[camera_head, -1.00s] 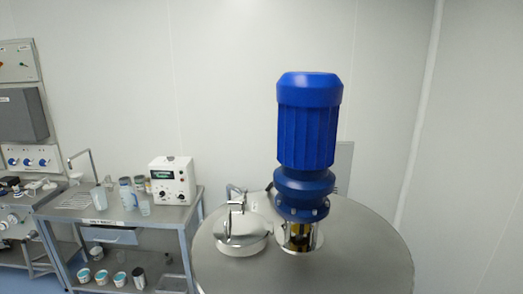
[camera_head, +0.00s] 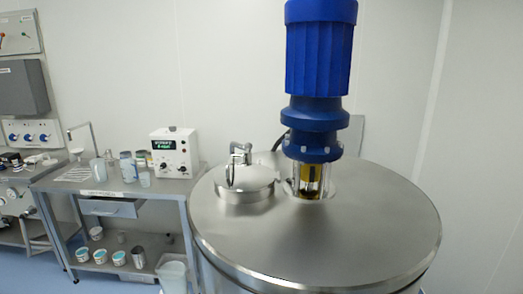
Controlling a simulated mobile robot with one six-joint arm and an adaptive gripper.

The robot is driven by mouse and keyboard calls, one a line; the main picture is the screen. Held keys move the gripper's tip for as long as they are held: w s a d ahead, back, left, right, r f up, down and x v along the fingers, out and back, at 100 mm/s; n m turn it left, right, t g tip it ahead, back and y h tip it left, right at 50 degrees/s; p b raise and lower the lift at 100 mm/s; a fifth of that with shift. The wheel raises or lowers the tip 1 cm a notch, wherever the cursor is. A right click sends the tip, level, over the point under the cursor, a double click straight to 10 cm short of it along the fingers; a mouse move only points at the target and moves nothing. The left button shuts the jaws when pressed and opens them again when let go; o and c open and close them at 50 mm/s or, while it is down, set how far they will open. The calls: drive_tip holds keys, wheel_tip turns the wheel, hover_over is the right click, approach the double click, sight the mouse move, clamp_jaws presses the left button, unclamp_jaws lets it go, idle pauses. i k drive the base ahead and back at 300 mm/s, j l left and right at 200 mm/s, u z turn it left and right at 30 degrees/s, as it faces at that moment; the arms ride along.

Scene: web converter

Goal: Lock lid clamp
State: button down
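A round steel lid (camera_head: 245,191) sits closed on top of a large steel tank (camera_head: 350,230), left of the blue motor. A metal clamp (camera_head: 236,160) with a bent handle stands up at the lid's back left. It is too small to tell whether the clamp is locked or loose. My gripper is not in view.
A tall blue motor (camera_head: 318,80) rises from the tank top, right of the lid. A steel bench (camera_head: 110,193) at left carries a white instrument (camera_head: 174,152), jars and beakers. Several cups stand on its lower shelf. The tank top's front and right are bare.

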sight(248, 146)
drive_tip(key=u, duration=1.8)
drive_tip(key=i+u, duration=0.2)
drive_tip(key=i+j, duration=0.1)
drive_tip(key=i, duration=1.8)
drive_tip(key=i+l+z, duration=0.1)
drive_tip(key=i+z, duration=0.15)
drive_tip(key=z, duration=0.15)
drive_tip(key=i+z, duration=0.3)
drive_tip(key=z, duration=0.15)
drive_tip(key=i+j+z, duration=0.1)
drive_tip(key=i+z, duration=0.3)
drive_tip(key=i+j+z, duration=0.15)
drive_tip(key=z, duration=0.25)
drive_tip(key=i+j+z, duration=0.2)
drive_tip(key=z, duration=0.25)
drive_tip(key=i+l+z, duration=0.1)
drive_tip(key=i+z, duration=0.2)
drive_tip(key=z, duration=0.2)
drive_tip(key=i+z, duration=0.3)
drive_tip(key=z, duration=1.35)
drive_tip(key=i, duration=0.3)
drive_tip(key=z, duration=0.05)
